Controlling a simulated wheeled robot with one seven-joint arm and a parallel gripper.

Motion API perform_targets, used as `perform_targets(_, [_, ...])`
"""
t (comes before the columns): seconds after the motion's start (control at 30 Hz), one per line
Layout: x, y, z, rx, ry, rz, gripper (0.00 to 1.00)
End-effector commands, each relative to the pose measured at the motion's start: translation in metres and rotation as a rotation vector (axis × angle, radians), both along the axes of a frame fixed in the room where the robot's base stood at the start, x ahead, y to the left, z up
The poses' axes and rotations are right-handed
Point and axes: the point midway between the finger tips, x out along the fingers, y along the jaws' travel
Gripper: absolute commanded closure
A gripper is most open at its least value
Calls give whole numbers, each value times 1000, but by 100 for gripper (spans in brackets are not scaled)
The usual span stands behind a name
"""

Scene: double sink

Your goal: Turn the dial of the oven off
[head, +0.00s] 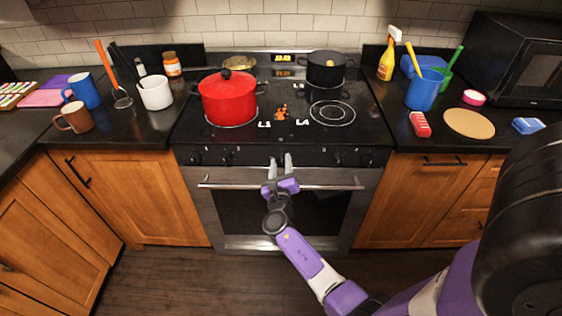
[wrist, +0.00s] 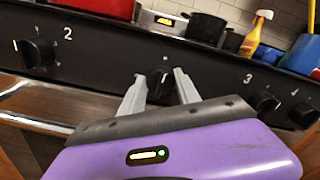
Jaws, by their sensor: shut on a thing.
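The oven dial (wrist: 160,83) is a black round knob in the middle of the black control panel, seen in the wrist view between my fingers. A small pale mark shows near its top, but its exact angle is hard to read. My gripper (wrist: 160,80) has one pale finger on each side of the dial and is shut on it. In the head view, my gripper (head: 281,161) reaches the middle of the panel above the oven handle, and its fingers hide the dial there. The oven door (head: 278,206) below is closed.
The oven handle (head: 325,187) runs just below my gripper. Other stove knobs flank the dial, one at the left (wrist: 35,53) and one at the right (wrist: 265,103) in the wrist view. A red pot (head: 229,97) and a black pot (head: 326,70) stand on the cooktop.

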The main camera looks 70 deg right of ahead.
Motion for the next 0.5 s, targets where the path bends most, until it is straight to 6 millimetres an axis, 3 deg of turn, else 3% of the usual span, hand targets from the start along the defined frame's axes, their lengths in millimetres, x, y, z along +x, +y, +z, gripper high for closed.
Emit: perform_targets(0.5, [1, 1, -2, -23, 63, 3, 100])
